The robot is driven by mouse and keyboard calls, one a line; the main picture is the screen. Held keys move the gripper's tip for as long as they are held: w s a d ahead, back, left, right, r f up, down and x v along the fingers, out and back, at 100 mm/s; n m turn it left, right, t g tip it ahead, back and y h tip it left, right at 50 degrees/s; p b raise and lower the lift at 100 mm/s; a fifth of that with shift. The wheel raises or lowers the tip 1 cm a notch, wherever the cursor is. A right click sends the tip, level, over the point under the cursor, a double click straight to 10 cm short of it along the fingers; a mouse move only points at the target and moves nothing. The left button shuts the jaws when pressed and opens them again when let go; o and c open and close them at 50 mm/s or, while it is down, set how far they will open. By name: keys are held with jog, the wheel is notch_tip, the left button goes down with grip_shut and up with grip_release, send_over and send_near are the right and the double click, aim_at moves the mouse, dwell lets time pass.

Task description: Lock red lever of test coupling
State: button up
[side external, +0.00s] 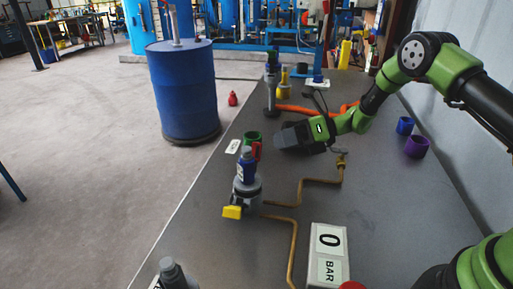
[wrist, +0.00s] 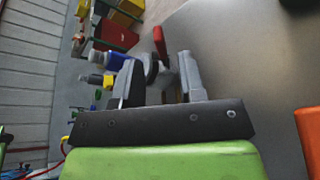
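The test coupling (side external: 246,187) stands on the grey table with a blue upper part (side external: 247,167) and a yellow handle (side external: 232,212) at its lower left. Its red lever (side external: 256,151) shows upright at the right of the blue part. In the wrist view the red lever (wrist: 160,42) appears beyond my fingers, with the blue part (wrist: 105,60) to the left. My gripper (side external: 278,138) is behind and right of the coupling, low over the table and apart from the lever. Its two fingers (wrist: 158,65) are spread, with nothing clearly held between them.
A green cup (side external: 252,137) stands close behind the lever. Copper pipe (side external: 299,189) runs along the table right of the coupling. A pressure display (side external: 329,240) reading 0 BAR is in front.

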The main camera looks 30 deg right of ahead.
aim_at(257, 145)
jog(key=x, duration=0.6)
jog(key=shift+w+a+f, duration=0.1)
jog(key=shift+a, duration=0.15)
jog(key=shift+c, duration=0.4)
grip_shut()
